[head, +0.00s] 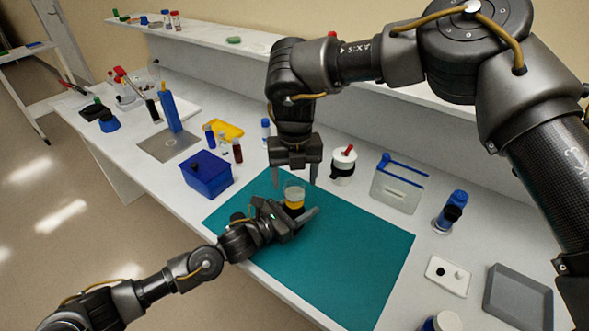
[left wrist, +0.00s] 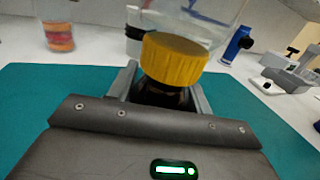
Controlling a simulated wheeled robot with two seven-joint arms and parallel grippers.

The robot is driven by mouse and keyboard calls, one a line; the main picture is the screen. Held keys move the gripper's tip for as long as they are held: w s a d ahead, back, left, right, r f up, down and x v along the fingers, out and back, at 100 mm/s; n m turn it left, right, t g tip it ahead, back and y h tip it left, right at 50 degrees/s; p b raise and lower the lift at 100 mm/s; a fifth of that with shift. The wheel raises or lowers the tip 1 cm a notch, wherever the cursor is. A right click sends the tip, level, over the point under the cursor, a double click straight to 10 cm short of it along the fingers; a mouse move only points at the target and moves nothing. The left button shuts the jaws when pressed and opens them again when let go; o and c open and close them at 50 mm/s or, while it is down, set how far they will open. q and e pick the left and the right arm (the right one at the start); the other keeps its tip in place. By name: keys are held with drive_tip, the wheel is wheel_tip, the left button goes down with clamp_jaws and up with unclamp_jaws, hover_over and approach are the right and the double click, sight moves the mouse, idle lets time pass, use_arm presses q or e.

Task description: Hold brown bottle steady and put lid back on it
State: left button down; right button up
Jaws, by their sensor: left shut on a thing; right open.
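The brown bottle (head: 294,212) stands on the teal mat, mostly hidden by my left gripper (head: 290,216), which is shut around it. In the left wrist view its dark body (left wrist: 163,95) shows between the fingers. A yellow lid (left wrist: 174,56) sits on top of the bottle; it also shows in the head view (head: 294,204). I cannot tell whether it is screwed tight. A clear glass vessel (head: 294,189) shows directly behind the lid. My right gripper (head: 294,177) is open and empty, pointing down just above the vessel and bottle.
The teal mat (head: 350,260) is clear to the right. A blue box (head: 207,175) and several vials stand left. A grey tray (head: 517,296) lies far right.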

sight(295, 186)
drive_tip(key=shift+f, duration=2.85)
drive_tip(key=c, duration=1)
drive_tip(key=o, duration=1.1)
drive_tip(key=shift+o, duration=0.2)
wheel_tip(295, 186, up, 12)
drive_tip(key=shift+r, duration=0.1)
use_arm(q)
drive_tip(key=c, duration=0.6)
unclamp_jaws()
drive_tip(key=shift+o, duration=0.2)
